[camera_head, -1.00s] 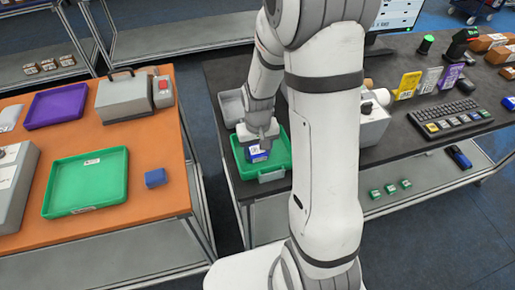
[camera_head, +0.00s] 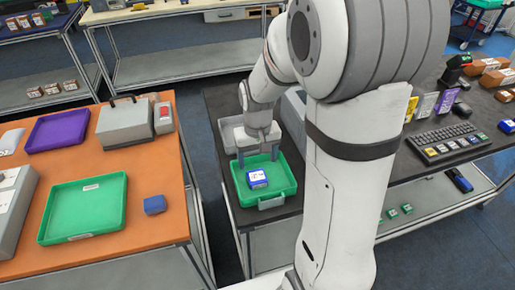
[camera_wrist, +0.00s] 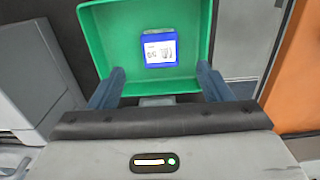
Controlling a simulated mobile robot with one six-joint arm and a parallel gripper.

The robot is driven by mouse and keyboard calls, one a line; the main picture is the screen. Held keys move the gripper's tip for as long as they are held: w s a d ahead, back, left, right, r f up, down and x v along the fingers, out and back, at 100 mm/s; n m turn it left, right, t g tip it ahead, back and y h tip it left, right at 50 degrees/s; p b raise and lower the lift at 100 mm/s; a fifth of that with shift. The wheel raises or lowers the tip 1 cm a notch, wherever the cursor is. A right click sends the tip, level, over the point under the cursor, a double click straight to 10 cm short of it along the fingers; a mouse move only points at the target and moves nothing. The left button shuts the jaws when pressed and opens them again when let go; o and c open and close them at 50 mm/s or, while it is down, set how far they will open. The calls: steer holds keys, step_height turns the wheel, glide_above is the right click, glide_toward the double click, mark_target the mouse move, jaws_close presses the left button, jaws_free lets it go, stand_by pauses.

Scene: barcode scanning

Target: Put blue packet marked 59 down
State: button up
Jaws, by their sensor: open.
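The blue packet (camera_head: 257,179) lies in the green tray (camera_head: 284,188) on the dark table. In the wrist view the packet (camera_wrist: 159,48) shows a white label facing up, near the middle of the tray floor, apart from the tray walls. My gripper (camera_head: 258,156) is above the tray's back part. In the wrist view its two fingers (camera_wrist: 160,83) are spread wide with nothing between them, and the packet is beyond their tips.
A grey bin (camera_head: 229,135) stands behind the tray. The orange table (camera_head: 150,226) at left holds another green tray (camera_head: 84,209), a blue box (camera_head: 155,204), a purple tray (camera_head: 57,130) and a grey machine (camera_head: 124,123). A keyboard (camera_head: 450,143) lies at right.

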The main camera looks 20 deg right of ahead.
steer(key=s+r+t, duration=0.3)
steer(key=s+r, duration=0.9)
steer(key=s, duration=0.2)
stand_by(0.4)
